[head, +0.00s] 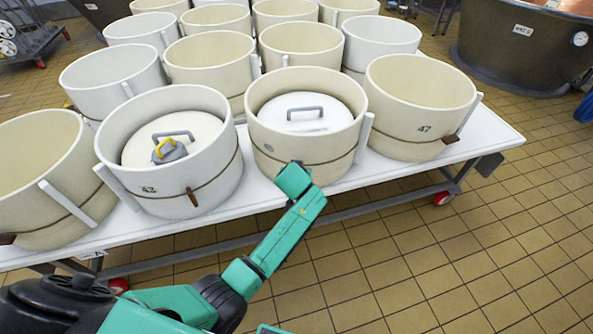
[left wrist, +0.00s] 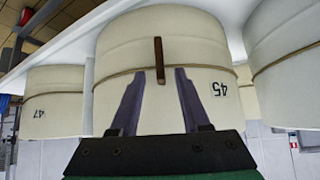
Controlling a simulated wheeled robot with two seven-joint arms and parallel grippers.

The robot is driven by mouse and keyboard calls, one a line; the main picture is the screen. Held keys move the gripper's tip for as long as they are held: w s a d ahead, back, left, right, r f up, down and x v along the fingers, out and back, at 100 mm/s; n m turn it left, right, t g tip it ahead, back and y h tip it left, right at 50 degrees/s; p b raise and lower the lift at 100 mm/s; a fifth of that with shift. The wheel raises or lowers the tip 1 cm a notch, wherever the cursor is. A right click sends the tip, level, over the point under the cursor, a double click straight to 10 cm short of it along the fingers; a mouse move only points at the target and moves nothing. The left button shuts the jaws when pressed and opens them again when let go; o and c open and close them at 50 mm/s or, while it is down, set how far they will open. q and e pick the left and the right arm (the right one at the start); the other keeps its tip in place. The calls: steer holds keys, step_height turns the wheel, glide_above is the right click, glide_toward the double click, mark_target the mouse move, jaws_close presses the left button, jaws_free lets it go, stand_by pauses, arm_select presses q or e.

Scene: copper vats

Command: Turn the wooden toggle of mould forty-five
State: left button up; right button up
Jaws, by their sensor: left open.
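Mould forty-five (head: 335,150) is a cream tub with a brown cord around it, at the front of the white table in the head view. A white lid with a grey handle (head: 305,110) sits inside it. The left wrist view shows its wall (left wrist: 215,50) and the number 45. Its wooden toggle (left wrist: 159,50) is a thin brown bar, roughly upright in that view, across the cord. My left gripper (left wrist: 161,70) is open, its dark fingers either side of the toggle's near end, with gaps visible. In the head view my gripper hides most of the toggle. My right gripper is not in view.
Mould 43 (head: 145,195), with a lid and a grey-and-yellow object on it, stands left. Mould 47 (head: 425,118) stands close on the right. More tubs fill the table (head: 490,140) behind. The tiled floor (head: 420,260) in front is clear on the right.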

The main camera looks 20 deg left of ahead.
arm_select(q)
steer(key=v, duration=0.8)
steer(key=shift+s+r+p, duration=0.25)
steer(key=shift+p, duration=0.05)
steer(key=shift+f, duration=0.1)
steer(key=s+a+f+m+g+h, duration=0.1)
steer(key=s+f, duration=0.3)
steer(key=f, duration=0.5)
steer(key=s+a+f+m+g, duration=0.1)
steer(key=s+f+m+g, duration=0.1)
steer(key=s+f, duration=0.5)
steer(key=s+a+f+m+g+h, duration=0.1)
steer(key=s+f, duration=0.1)
steer(key=f, duration=0.9)
steer(key=s+a+f+g, duration=0.1)
steer(key=s+a+f, duration=0.2)
steer(key=s, duration=0.6)
steer(key=s+a+f+g, duration=0.1)
steer(key=s+a+f, duration=0.2)
steer(key=s+f, duration=0.3)
steer(key=s+a+f+g, duration=0.1)
steer(key=s+a+f, duration=0.2)
steer(key=s, duration=1)
steer(key=shift+f+g, duration=0.4)
steer(key=shift+f, duration=0.6)
steer(key=shift+s, duration=0.15)
